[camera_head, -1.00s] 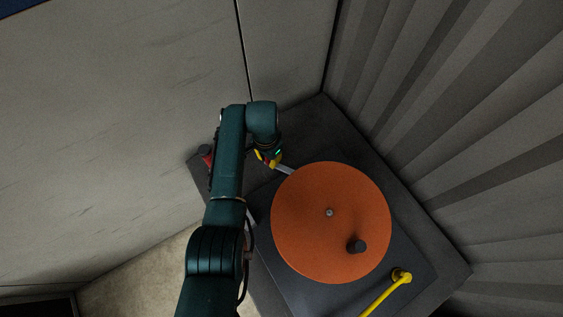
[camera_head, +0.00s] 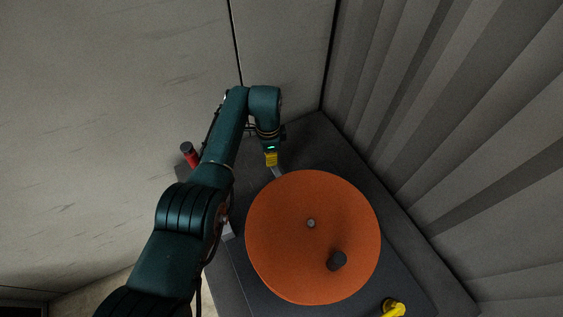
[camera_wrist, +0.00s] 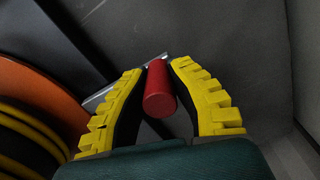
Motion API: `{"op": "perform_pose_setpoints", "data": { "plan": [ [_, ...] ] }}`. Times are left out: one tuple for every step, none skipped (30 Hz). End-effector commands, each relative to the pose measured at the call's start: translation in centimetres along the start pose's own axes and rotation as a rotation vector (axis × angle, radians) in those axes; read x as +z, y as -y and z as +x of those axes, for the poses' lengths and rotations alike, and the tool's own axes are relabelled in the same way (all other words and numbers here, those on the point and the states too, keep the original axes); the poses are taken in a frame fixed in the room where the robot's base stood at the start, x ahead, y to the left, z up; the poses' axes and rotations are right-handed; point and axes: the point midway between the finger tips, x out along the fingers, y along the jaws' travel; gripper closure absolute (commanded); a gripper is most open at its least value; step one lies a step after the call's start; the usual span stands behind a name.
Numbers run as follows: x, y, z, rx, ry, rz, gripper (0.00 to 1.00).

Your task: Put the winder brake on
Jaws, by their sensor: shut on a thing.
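The winder is a large orange disc (camera_head: 290,250) with a dark knob (camera_head: 337,261), on a dark base; its edge shows at left in the wrist view (camera_wrist: 38,85). A grey metal lever (camera_head: 279,172) lies at the disc's upper-left rim and carries a red cylindrical handle (camera_wrist: 159,92). My gripper (camera_head: 271,160) is over the lever's end, its yellow-padded fingers (camera_wrist: 157,95) closed on both sides of the red handle. In the head view my gripper hides the handle. I cannot tell whether the lever touches the disc.
A red post with a dark cap (camera_head: 190,156) stands left of my arm. A yellow lever (camera_head: 393,308) is at the lower right of the base. A grey wall is at the left and a ribbed grey wall (camera_head: 450,120) at the right. The base's far corner (camera_head: 320,135) is clear.

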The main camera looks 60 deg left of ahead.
Motion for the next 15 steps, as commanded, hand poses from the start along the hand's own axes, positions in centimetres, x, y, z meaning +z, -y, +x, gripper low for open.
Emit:
{"op": "perform_pose_setpoints", "data": {
  "plan": [
    [0.24, 0.01, 0.27, 0.003, 0.003, -0.001, 1.0],
    [0.27, 0.04, 0.26, 0.003, 0.003, 0.0, 1.0],
    [0.3, 0.06, 0.24, 0.003, 0.003, 0.0, 1.0],
    [0.31, 0.06, 0.22, 0.003, 0.003, 0.0, 1.0],
    [0.31, 0.07, 0.21, 0.003, 0.003, 0.0, 1.0],
    [0.31, 0.06, 0.21, 0.003, 0.003, 0.0, 1.0],
    [0.31, 0.06, 0.2, 0.003, 0.003, 0.0, 1.0],
    [0.3, 0.06, 0.2, 0.002, 0.003, 0.0, 1.0],
    [0.3, 0.06, 0.2, 0.002, 0.003, 0.0, 1.0],
    [0.3, 0.06, 0.2, 0.002, 0.003, 0.0, 1.0],
    [0.3, 0.06, 0.2, 0.002, 0.003, 0.0, 1.0],
    [0.3, 0.07, 0.2, 0.002, 0.003, 0.0, 0.78],
    [0.3, 0.07, 0.19, 0.002, 0.003, -0.001, 0.72],
    [0.29, 0.07, 0.18, 0.002, 0.003, -0.001, 0.66],
    [0.28, 0.07, 0.16, 0.002, 0.003, -0.001, 0.59]
  ]
}}
